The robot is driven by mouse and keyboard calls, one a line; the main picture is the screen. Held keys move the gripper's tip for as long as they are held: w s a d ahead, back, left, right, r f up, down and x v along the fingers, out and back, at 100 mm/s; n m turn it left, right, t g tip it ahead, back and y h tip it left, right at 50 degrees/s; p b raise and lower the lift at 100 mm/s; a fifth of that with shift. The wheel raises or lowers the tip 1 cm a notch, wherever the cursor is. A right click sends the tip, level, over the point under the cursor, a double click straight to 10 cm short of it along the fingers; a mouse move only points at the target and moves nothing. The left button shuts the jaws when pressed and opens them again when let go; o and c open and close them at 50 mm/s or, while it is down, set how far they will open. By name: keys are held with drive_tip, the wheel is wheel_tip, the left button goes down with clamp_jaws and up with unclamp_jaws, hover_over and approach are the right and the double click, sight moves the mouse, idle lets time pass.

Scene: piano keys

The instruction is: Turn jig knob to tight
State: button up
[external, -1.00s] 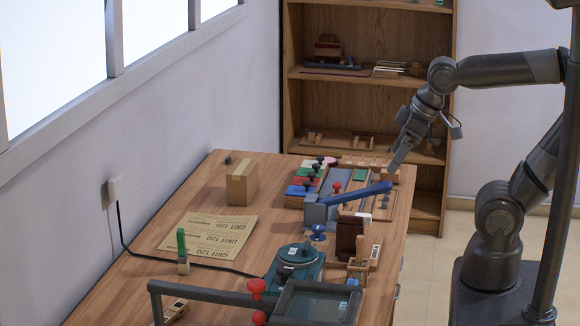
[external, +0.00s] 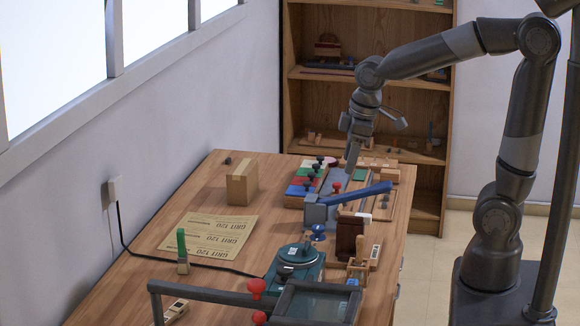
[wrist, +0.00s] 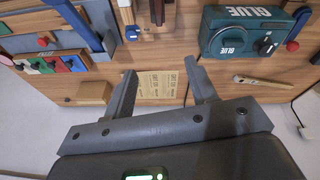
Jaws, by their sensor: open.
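My gripper (external: 351,164) is above the far part of the bench, over the grey jig plate behind the blue lever (external: 360,194). Its fingers (wrist: 163,74) are apart with nothing between them in the wrist view. A red knob (external: 336,187) stands by the jig, close below and left of my fingertips, apart from them. A blue knob (external: 318,233) stands on the near side of the lever's grey block (external: 315,212). I cannot tell which knob is the jig knob, and no tight mark is readable.
Colored blocks with black knobs (external: 303,190) lie left of the jig. A cardboard box (external: 242,184) and sandpaper sheet (external: 210,235) lie left. A bookcase (external: 290,100) stands behind the bench.

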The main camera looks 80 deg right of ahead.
sight(318, 227)
drive_tip(key=w+d+f+n+g, duration=0.2)
drive_tip(key=w+d+f+g, duration=0.1)
drive_tip(key=w+d+f, duration=0.7)
drive_tip(key=f, duration=0.4)
drive_tip(key=a+f, duration=0.1)
drive_tip(key=f, duration=0.3)
drive_tip(key=s+f, duration=0.1)
drive_tip(key=f, duration=0.3)
drive_tip(key=shift+s+a, duration=0.1)
drive_tip(key=shift+a, duration=0.05)
drive_tip(key=c, duration=1)
drive_tip(key=shift+o, duration=0.2)
